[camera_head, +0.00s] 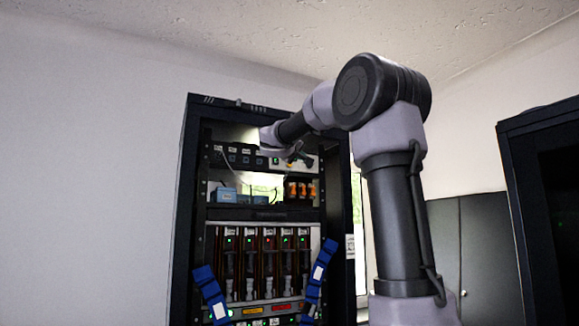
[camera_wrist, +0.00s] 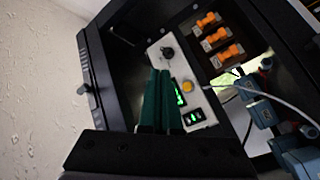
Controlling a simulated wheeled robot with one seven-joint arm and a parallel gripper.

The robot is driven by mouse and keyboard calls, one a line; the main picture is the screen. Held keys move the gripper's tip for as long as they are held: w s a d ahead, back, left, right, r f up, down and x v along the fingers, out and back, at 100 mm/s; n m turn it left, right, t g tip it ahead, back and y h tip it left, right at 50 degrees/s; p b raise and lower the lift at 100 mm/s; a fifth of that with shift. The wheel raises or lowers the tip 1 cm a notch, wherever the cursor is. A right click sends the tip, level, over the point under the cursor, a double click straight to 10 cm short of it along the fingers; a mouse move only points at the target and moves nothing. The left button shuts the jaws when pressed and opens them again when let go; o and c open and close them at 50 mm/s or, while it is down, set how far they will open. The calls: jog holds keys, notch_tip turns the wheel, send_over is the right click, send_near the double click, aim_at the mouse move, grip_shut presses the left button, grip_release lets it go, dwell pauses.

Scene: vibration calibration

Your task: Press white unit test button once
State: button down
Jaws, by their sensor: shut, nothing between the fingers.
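The white unit (camera_wrist: 212,103) shows in the wrist view inside the dark rack. Its panel carries a round yellow button (camera_wrist: 187,86), a black knob (camera_wrist: 168,52) and lit green displays (camera_wrist: 196,116). No label on the button can be read. My gripper (camera_wrist: 160,72) is shut and empty, its green fingers in front of the panel, to the left of the yellow button and below the knob. Whether the tips touch the panel cannot be told. In the head view the white unit (camera_head: 308,162) sits on the upper shelf, partly hidden by my wrist.
A loose white cable (camera_wrist: 262,95) runs beside the unit. The rack's side frame (camera_head: 186,190) borders the opening. Another dark cabinet (camera_head: 542,205) stands at the right.

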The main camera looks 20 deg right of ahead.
send_near(294, 164)
jog(key=w+d, duration=0.2)
jog(key=d, duration=0.1)
jog(key=shift+d+r, duration=0.2)
jog(key=shift+d, duration=0.15)
jog(key=shift+w, duration=0.15)
dwell(1.7)
jog(key=shift+w, duration=0.3)
jog(key=shift+w, duration=0.4)
dwell(0.5)
jog(key=shift+s, duration=0.8)
jog(key=shift+s, duration=0.15)
jog(key=shift+s+d, duration=0.1)
jog(key=shift+s, duration=2.3)
